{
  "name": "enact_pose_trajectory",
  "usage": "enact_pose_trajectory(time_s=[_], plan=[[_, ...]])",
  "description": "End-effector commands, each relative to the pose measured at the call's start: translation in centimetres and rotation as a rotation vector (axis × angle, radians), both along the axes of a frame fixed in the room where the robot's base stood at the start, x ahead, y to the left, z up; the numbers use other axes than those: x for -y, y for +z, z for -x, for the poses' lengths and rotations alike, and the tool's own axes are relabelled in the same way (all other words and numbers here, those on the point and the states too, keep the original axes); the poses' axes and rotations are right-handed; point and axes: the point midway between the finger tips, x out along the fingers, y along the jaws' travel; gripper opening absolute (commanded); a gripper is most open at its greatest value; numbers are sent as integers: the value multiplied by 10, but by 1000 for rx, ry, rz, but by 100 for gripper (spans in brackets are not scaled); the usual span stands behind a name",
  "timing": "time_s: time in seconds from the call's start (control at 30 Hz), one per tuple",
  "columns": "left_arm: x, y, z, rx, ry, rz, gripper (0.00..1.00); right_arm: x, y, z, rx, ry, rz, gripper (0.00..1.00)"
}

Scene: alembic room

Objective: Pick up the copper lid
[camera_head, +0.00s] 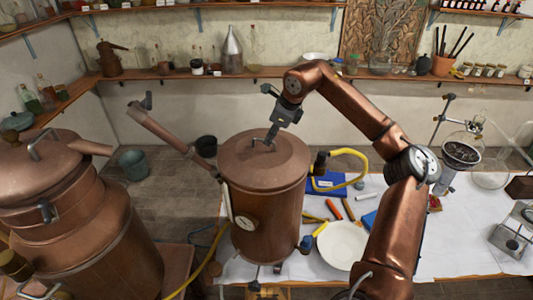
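The copper lid (280,158) lies flat on top of the upright copper vessel (270,205) in the middle of the head view. A small grey handle (259,146) stands on the lid. My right gripper (272,135) comes down from above, with its fingertips at the handle. The fingers are small and overlap the handle, so I cannot tell whether they grip it. The lid shows no clear gap above the vessel's rim. My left gripper is not in view.
A larger copper still (100,225) stands at the left. A slanted copper pipe (165,130) rises beside the vessel. The white-covered table (450,245) at the right carries a white bowl (342,245), a blue book (326,184), a yellow hose (358,160) and glassware.

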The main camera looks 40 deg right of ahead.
Motion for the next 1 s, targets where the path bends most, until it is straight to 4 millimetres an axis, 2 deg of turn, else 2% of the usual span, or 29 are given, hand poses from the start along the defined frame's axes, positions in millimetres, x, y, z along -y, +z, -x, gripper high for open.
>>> enact_pose_trajectory(time_s=[0.1, 0.17, 0.27, 0.4, 0.47, 0.67, 1.0], plan=[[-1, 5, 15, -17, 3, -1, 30, -3, -20, -11, -12, 5, -4, 14], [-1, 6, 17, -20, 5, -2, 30, -3, -25, -14, -9, 4, -4, 14], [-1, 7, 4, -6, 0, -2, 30, -1, -28, -14, -8, 1, -3, 14], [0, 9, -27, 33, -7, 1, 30, -1, -30, -13, -10, 0, -2, 14], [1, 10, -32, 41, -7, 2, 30, -1, -29, -13, -9, 1, -3, 14], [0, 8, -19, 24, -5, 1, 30, -1, -29, -13, -8, 1, -3, 0], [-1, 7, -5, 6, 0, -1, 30, -1, -28, -13, -6, 1, -4, 0]])
